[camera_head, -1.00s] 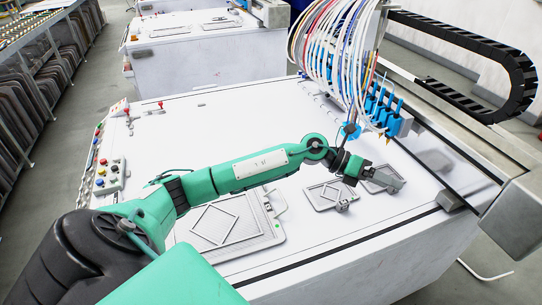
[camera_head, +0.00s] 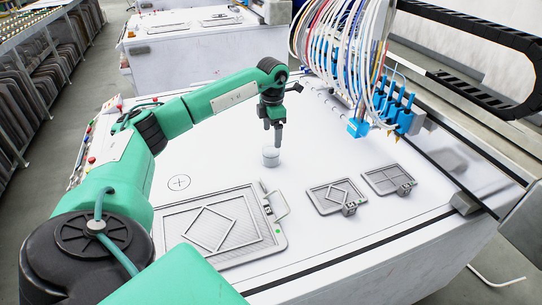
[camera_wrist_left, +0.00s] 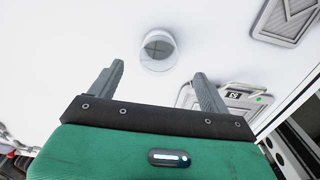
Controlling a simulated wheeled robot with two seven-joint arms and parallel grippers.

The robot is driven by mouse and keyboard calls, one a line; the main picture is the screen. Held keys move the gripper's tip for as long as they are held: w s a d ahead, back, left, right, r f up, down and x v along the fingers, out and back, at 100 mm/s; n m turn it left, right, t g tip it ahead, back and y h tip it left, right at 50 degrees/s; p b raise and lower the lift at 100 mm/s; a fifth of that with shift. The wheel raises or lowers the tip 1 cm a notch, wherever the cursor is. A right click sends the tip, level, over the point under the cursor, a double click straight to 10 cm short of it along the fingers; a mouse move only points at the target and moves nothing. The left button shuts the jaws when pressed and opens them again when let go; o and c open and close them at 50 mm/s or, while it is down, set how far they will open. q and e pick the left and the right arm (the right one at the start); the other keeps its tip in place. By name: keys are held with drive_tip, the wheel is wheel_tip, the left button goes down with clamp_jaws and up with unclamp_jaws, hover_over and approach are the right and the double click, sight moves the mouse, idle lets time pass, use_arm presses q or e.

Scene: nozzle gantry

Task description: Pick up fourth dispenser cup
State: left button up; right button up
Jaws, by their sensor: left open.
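A small pale cup (camera_head: 270,157) stands upright on the white table top behind the large framed panel. My left gripper (camera_head: 278,141) points down, with its fingertips just above and slightly right of the cup in the head view. The gripper is open and empty. My right gripper is not in view.
A large framed panel (camera_head: 172,222) lies in front of the cup, with two smaller panels (camera_head: 318,190) (camera_head: 370,174) to its right. Blue nozzles (camera_head: 398,112) with hoses hang at the back right. A printed cross circle (camera_head: 179,182) marks bare table at left.

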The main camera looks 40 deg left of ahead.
sight(271, 151)
use_arm(q)
wheel_tip(271, 151, down, 4)
drive_tip(key=shift+f+p, duration=0.35)
drive_tip(key=shift+p, duration=0.1)
wheel_tip(271, 151, down, 4)
drive_tip(key=shift+s+a+r+p, duration=0.15)
drive_tip(key=shift+r+p, duration=0.05)
drive_tip(key=shift+p, duration=0.35)
drive_tip(key=shift+f, duration=0.4)
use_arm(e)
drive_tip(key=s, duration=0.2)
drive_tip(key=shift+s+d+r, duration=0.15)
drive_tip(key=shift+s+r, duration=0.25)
use_arm(q)
drive_tip(key=shift+c, duration=0.4)
drive_tip(key=c, duration=1)
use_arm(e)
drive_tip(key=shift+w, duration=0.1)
